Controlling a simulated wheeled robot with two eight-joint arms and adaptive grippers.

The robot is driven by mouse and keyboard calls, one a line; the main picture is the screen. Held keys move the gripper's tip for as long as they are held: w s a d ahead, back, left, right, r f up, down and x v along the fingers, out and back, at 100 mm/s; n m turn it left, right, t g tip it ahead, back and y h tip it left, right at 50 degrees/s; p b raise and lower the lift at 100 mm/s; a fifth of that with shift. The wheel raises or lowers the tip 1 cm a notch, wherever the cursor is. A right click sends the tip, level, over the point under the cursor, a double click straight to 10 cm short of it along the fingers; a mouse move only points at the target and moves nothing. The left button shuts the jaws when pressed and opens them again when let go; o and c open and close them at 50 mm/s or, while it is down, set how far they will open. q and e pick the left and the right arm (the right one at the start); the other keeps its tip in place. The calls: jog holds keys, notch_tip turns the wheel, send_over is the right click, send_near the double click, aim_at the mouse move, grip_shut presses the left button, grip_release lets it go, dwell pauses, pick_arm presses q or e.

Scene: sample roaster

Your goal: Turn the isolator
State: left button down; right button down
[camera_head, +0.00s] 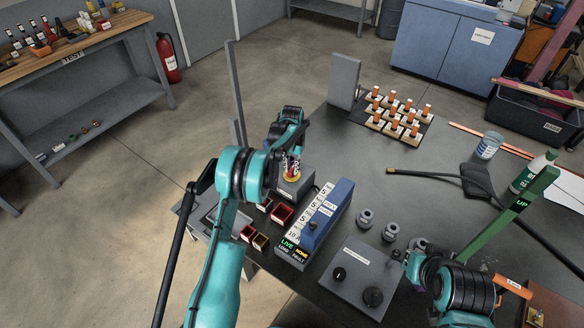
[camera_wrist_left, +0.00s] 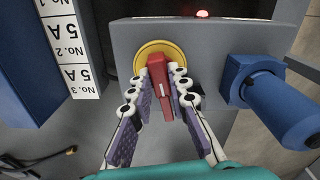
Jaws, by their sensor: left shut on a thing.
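The isolator is a red handle (camera_wrist_left: 159,80) on a round yellow plate (camera_wrist_left: 150,62), set on the face of a grey box (camera_wrist_left: 202,40). In the wrist view the handle points nearly straight down the picture, with a slight tilt. My left gripper (camera_wrist_left: 163,98) is shut on the red handle, its pads on both sides. In the head view the left gripper (camera_head: 291,163) reaches down over the yellow plate (camera_head: 291,178) and hides most of the handle. My right arm is at the lower right; its gripper (camera_head: 408,258) is too small and unclear to read.
A blue panel (camera_head: 331,205) with a column of labels stands right of the box. A blue cylinder (camera_wrist_left: 282,107) sticks out beside the isolator in the wrist view. A grey knob box (camera_head: 355,277), loose grey fittings (camera_head: 365,218) and a sample rack (camera_head: 397,113) stand on the table.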

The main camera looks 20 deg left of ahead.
pick_arm(q)
jog(key=n, duration=0.4)
jog(key=shift+n, duration=0.3)
jog(key=n, duration=0.3)
jog(key=shift+n, duration=0.3)
jog(key=n, duration=0.3)
jog(key=shift+n, duration=2.1)
jog(key=c, duration=1.4)
grip_release()
jog(key=shift+c, duration=0.2)
